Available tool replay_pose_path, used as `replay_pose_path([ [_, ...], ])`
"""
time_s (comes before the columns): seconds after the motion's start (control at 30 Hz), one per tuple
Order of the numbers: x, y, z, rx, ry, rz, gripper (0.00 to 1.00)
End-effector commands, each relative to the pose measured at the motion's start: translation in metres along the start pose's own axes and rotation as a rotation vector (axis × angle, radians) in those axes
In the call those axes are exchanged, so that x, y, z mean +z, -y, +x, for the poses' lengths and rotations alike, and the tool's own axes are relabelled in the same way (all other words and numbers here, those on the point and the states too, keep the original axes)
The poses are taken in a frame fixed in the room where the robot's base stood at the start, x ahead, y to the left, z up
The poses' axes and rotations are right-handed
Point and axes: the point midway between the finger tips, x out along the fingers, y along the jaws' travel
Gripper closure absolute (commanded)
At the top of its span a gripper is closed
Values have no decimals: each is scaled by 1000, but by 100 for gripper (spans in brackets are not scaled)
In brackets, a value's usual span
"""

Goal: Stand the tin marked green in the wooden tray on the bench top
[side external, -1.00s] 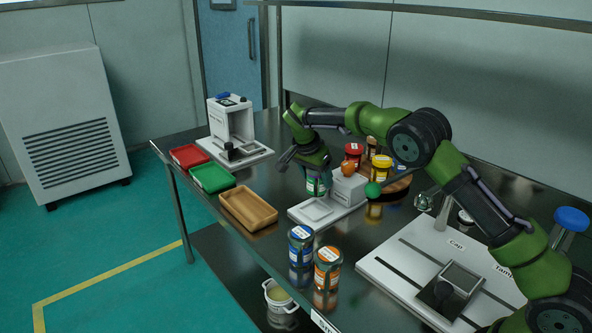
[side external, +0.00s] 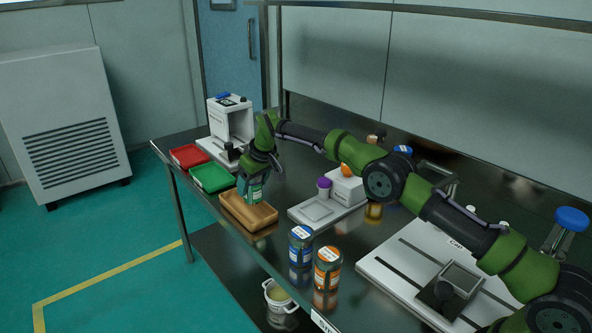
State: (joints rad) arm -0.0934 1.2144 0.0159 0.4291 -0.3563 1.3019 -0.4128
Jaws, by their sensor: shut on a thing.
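The tin marked green (side external: 255,192) is held upright in my gripper (side external: 255,182), which is shut on it. The tin is over the wooden tray (side external: 262,222), toward its far end. I cannot tell whether the tin's base touches the tray floor, as the tray's near wall hides it. The rest of the wooden tray looks empty.
A green tray (side external: 211,178) and a red tray (side external: 188,157) lie left of the wooden tray. A white device (side external: 318,211) stands to its right. A blue-marked tin (side external: 301,246) and an orange-marked tin (side external: 327,268) stand near the bench's front edge.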

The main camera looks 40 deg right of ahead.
Motion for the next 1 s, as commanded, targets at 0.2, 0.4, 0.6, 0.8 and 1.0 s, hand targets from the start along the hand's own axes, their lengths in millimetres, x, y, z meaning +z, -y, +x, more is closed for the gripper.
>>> replay_pose_path([
  [0.2, 1, 3, 8, -19, 2, -48, 73],
  [0.4, 12, 3, 34, -19, 3, -50, 73],
  [0.6, 17, 3, 47, -19, 0, -48, 73],
  [0.8, 17, 3, 48, -19, 0, -48, 73],
  [1.0, 19, 3, 51, -18, 1, -49, 32],
])
